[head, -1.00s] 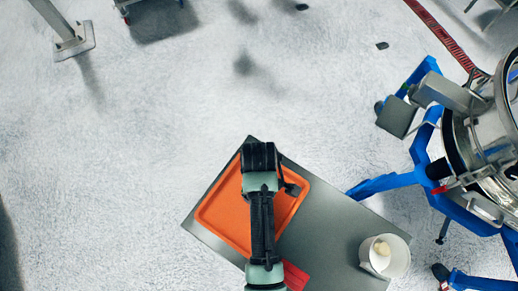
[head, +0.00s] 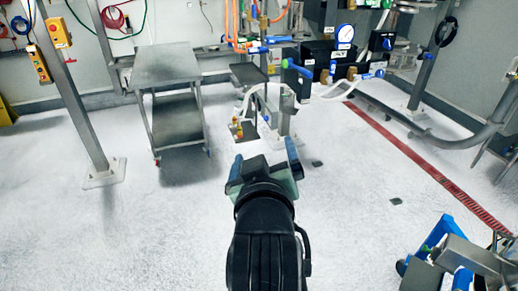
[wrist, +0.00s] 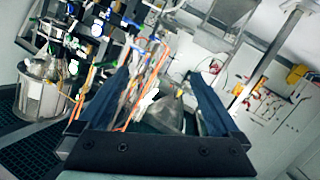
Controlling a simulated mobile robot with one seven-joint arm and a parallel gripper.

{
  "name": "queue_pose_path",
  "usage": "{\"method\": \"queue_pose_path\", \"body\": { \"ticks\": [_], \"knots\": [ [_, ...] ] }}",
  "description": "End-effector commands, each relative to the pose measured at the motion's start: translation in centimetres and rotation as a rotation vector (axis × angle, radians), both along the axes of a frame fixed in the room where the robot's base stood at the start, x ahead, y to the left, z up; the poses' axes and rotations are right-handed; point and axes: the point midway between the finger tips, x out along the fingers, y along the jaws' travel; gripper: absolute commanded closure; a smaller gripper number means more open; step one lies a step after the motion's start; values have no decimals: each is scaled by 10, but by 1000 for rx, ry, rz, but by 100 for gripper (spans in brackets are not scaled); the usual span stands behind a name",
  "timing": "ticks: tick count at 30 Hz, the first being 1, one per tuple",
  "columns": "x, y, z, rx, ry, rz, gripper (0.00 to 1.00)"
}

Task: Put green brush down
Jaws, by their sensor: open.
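My gripper (head: 264,158) is raised in front of me, pointing away, with its two blue-tipped fingers spread apart. In the wrist view its fingers (wrist: 162,92) are also wide apart, with only the distant room between them. I see nothing held in it. I cannot make out a green brush in either view.
A steel trolley (head: 165,68) stands at the back left beside a steel post (head: 72,88). Equipment with hoses and valves (head: 335,65) fills the back middle. A blue-framed machine (head: 462,262) is at the lower right. The white floor around my arm is mostly clear.

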Motion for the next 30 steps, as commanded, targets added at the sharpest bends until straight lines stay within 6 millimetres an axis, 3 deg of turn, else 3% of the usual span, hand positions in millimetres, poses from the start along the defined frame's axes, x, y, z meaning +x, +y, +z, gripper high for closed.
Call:
{"method": "queue_pose_path", "body": {
  "ticks": [1,3,6,9,12,15,19,26,30],
  "knots": [
    [-4,1,57,49,-157,-7,1],
    [-19,3,126,121,-359,-5,1],
    [-54,5,210,217,-618,21,1],
    [-94,7,270,293,-821,63,1],
    [-126,9,305,344,-955,100,1],
    [-143,9,321,369,-1022,122,1],
    [-148,10,326,377,-1041,129,1],
    [-147,10,324,376,-1036,128,1],
    [-146,10,305,376,-1035,129,1]
  ]
}}
